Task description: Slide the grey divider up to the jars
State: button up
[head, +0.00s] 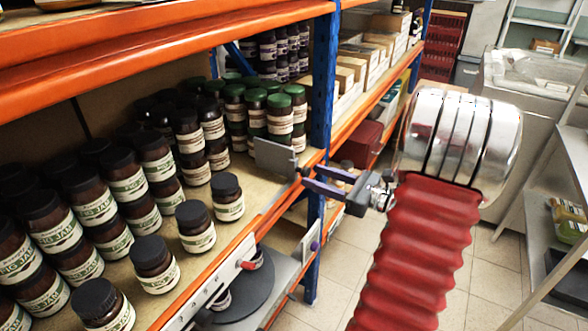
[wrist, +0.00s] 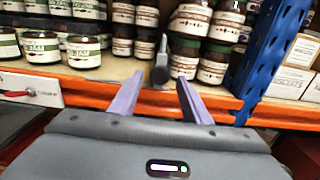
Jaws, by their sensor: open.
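The grey divider (head: 275,160) stands upright on the wooden shelf, near its front edge by the blue post. In the wrist view the divider (wrist: 161,58) shows nearly edge-on, with a dark knob at its front end. My gripper (head: 308,176) is open in front of the shelf edge. Its two purple fingers, also in the wrist view (wrist: 160,90), point at the divider, one to each side of the knob's line; I see no grip. Dark jars with black lids (head: 228,197) stand left of the divider. Green-lidded jars (head: 280,118) stand stacked behind it.
The blue post (head: 322,90) rises close right of the divider. An orange beam (head: 250,225) edges the shelf, with a label rail and red knob (head: 247,265) below. Another orange beam (head: 150,45) runs overhead. Bare shelf shows between the front jars and divider.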

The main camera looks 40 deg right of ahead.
aim_at(294, 169)
jog(key=x, duration=0.7)
jog(key=shift+w+a, duration=0.1)
jog(key=shift+w, duration=0.3)
jog(key=shift+c, duration=0.3)
grip_shut()
